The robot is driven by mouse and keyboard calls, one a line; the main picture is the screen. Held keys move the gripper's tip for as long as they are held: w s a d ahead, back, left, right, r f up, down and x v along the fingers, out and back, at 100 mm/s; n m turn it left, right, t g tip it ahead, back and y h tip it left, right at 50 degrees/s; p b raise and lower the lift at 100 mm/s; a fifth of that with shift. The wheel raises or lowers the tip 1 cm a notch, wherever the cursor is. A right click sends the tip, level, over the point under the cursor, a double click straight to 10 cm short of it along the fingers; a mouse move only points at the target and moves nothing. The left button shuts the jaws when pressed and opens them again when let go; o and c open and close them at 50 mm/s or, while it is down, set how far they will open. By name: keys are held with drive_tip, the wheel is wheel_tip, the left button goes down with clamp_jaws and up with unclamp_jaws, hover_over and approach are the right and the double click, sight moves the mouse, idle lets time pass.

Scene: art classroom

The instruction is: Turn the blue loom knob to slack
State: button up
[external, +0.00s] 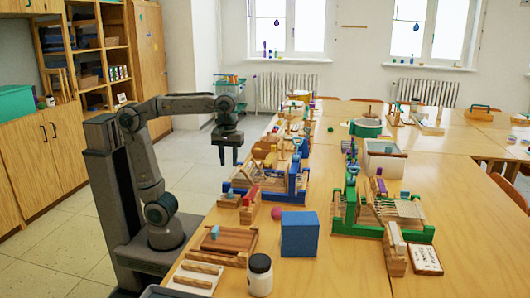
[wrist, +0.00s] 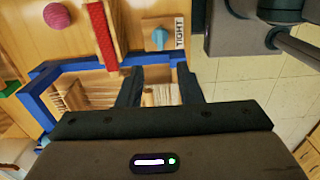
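The blue-framed loom (external: 292,190) stands on the left part of the table; its blue frame (wrist: 40,100) and pale warp threads show in the wrist view. A light-blue knob (wrist: 159,38) sits on a small wooden plate (wrist: 150,22) beside the frame. A label reading "TIGHT" (wrist: 180,35) lies at its right; no other label is readable. I cannot tell the knob's setting. The knob also seems to show in the external view (external: 230,190). My gripper (external: 228,160) points down above the table's left edge, open and empty; its fingers (wrist: 160,68) are apart from the knob.
A red bar (wrist: 102,35) and a pink ball (wrist: 57,15) lie near the knob. A blue box (external: 300,233), a white jar (external: 260,277) and a wooden frame (external: 232,240) stand nearer the camera. A green loom (external: 345,215) is at the right. Floor is open left of the table.

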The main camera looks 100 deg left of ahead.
sight(230, 190)
wheel_tip(230, 190, down, 12)
drive_tip(key=b, duration=0.4)
drive_tip(key=shift+b, duration=0.3)
clamp_jaws()
